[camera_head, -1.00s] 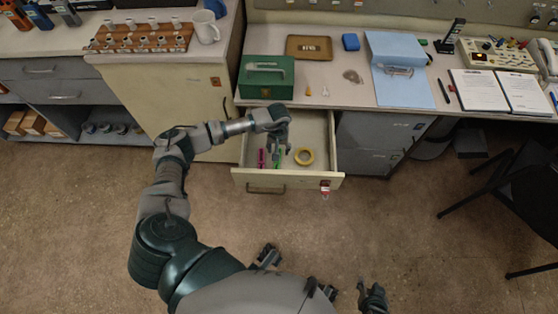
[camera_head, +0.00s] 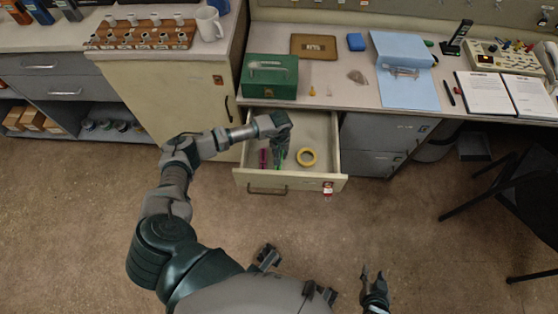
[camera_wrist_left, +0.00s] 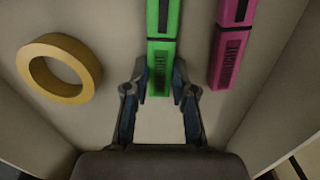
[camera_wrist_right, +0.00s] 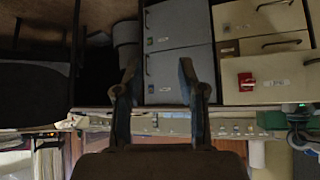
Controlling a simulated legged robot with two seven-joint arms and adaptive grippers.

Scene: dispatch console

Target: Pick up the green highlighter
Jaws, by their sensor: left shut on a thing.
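The green highlighter (camera_wrist_left: 162,45) lies in the open drawer (camera_head: 310,182). In the left wrist view its near end sits between the fingers of my left gripper (camera_wrist_left: 160,88), which are shut on it. In the head view the highlighter is mostly hidden under my left gripper (camera_head: 279,160). My right gripper (camera_head: 373,273) is open and empty, low in front of the drawer; its spread fingers also show in the right wrist view (camera_wrist_right: 160,75).
A pink highlighter (camera_wrist_left: 233,40) lies parallel beside the green one. A yellow tape ring (camera_wrist_left: 58,68) lies on the other side. The drawer walls enclose the left gripper. A green cash box (camera_head: 270,78) stands on the desk above the drawer.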

